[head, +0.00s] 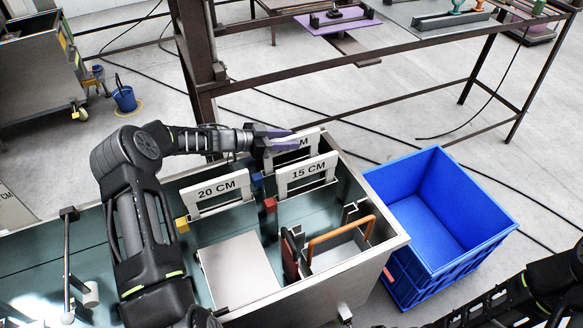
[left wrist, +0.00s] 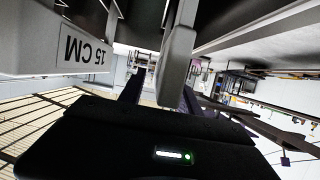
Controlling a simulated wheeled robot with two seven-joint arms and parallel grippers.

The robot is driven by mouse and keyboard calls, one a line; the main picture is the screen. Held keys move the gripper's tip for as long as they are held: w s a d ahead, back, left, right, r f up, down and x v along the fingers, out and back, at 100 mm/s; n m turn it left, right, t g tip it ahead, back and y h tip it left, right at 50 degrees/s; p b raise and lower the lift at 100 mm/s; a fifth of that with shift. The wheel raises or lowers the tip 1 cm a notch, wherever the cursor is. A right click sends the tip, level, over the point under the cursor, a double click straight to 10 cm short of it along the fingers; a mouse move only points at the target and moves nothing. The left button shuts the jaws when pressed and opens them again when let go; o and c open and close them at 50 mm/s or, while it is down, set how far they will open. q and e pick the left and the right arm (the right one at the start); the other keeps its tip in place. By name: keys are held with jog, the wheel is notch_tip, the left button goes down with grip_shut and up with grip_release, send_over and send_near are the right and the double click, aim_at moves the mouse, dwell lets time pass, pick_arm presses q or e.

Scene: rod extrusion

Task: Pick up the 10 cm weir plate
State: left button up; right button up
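A white weir plate (head: 312,139) with a handle slot stands at the back of the metal tank; its label is mostly covered and only an "M" shows. My left gripper (head: 283,143) is at its upper left part and hides some of it. In the left wrist view a pale plate edge (left wrist: 178,60) stands between my two dark fingers, with a gap beside the left finger, so the gripper looks open around it. The 15 CM plate (head: 306,176) stands just in front and shows at the left of the left wrist view (left wrist: 85,50). The 20 CM plate (head: 217,192) stands further left.
The tank's right wall (head: 372,205) lies beside a blue crate (head: 430,215), which is empty. An orange handle (head: 340,228) and a flat metal cover (head: 240,270) are in the tank's front part. A brown steel frame (head: 350,62) stands behind. My right arm (head: 530,295) shows at the lower right.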

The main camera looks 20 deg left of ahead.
pick_arm(q)
jog(key=shift+c, duration=0.2)
dwell(0.4)
grip_shut()
jog(key=shift+r, duration=0.1)
dwell(1.1)
